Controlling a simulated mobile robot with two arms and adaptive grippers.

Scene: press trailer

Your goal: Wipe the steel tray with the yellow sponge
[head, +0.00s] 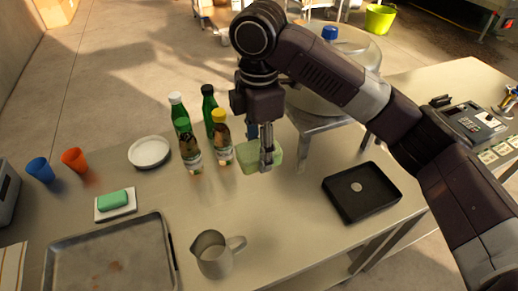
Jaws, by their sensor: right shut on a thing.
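The steel tray (70,245) lies on the steel table at the lower left, cut off by the picture's bottom edge. Brownish stains show on its floor. My right gripper (267,160) is shut on a pale yellow-green sponge-like block (247,160), to the right of the bottles and well to the right of the steel tray. The fingers hide part of the block, and I cannot tell how high it is above the table. A green block (113,201) lies on a small white dish at the left. My left gripper is out of view.
Several bottles (188,151) stand beside the gripper. A metal jug (212,256) stands between gripper and steel tray. A white plate (149,152), orange cup (74,160) and blue cup (40,169) are at left. A black tray (345,210) with a small disc is at right.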

